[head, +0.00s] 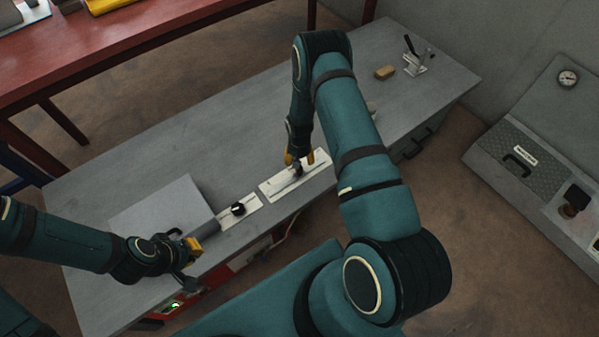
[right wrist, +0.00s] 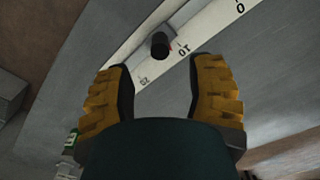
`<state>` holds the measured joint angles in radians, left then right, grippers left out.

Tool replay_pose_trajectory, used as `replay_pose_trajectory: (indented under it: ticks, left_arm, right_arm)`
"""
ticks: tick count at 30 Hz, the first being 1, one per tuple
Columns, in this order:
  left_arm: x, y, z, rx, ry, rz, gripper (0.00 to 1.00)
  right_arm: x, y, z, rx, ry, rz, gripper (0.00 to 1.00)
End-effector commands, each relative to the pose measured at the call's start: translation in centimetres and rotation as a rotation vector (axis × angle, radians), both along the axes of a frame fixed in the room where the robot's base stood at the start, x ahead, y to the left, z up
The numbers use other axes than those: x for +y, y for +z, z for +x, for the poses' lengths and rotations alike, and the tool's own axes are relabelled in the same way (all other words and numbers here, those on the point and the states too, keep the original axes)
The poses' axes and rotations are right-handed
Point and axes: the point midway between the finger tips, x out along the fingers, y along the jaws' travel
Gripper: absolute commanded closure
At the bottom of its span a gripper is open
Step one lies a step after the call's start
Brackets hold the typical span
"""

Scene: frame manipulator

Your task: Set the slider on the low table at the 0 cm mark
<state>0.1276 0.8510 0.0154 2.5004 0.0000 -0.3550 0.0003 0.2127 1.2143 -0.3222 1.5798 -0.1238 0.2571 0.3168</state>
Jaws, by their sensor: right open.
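The slider's white scale plate (head: 284,186) lies on the grey low table (head: 130,186). In the right wrist view the scale (right wrist: 213,27) shows 20, 10 and 0, with 0 at the upper right. The slider's black knob (right wrist: 160,45) stands close to the 10 mark. My right gripper (head: 297,160) is above the plate and hides part of the slider. In its wrist view (right wrist: 162,75) the yellow fingers are open, with the knob just beyond and between the tips. My left gripper (head: 192,246) is low by the table's front edge; its finger gap is unclear.
A tan block (head: 385,72) and a lever clamp (head: 415,62) stand at the table's far right. A red table (head: 100,45) is behind. A grey console (head: 530,150) is at right.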

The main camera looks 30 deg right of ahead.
Motion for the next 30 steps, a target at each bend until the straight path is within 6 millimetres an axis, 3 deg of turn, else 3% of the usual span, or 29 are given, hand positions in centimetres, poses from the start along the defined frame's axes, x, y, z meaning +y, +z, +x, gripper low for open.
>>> replay_pose_trajectory:
  ticks: [1, 6, 12, 18, 27, 30]
  left_arm:
    - [0.0, -0.5, 0.1, -0.002, 0.001, 0.0, 1.0]
    - [0.0, -1.3, 0.2, -0.006, 0.001, 0.001, 1.0]
    - [0.0, -2.0, 0.4, -0.009, 0.001, 0.001, 1.0]
    - [0.0, -2.2, 0.5, -0.011, 0.002, 0.002, 1.0]
    - [0.0, -2.2, 0.5, -0.011, 0.002, 0.002, 1.0]
    - [0.0, -2.2, 0.5, -0.011, 0.002, 0.002, 1.0]
  right_arm:
    - [0.0, -1.4, -0.1, 0.002, 0.0, 0.001, 0.46]
    - [0.0, -4.6, 0.0, 0.0, 0.0, 0.0, 0.46]
    - [0.0, -7.4, 0.0, 0.0, -0.001, 0.0, 0.46]
    - [0.0, -8.5, 0.0, -0.001, 0.0, 0.0, 0.46]
    - [0.0, -8.6, 0.0, -0.001, 0.0, 0.0, 0.43]
    - [0.0, -8.6, 0.0, -0.001, 0.0, 0.0, 0.78]
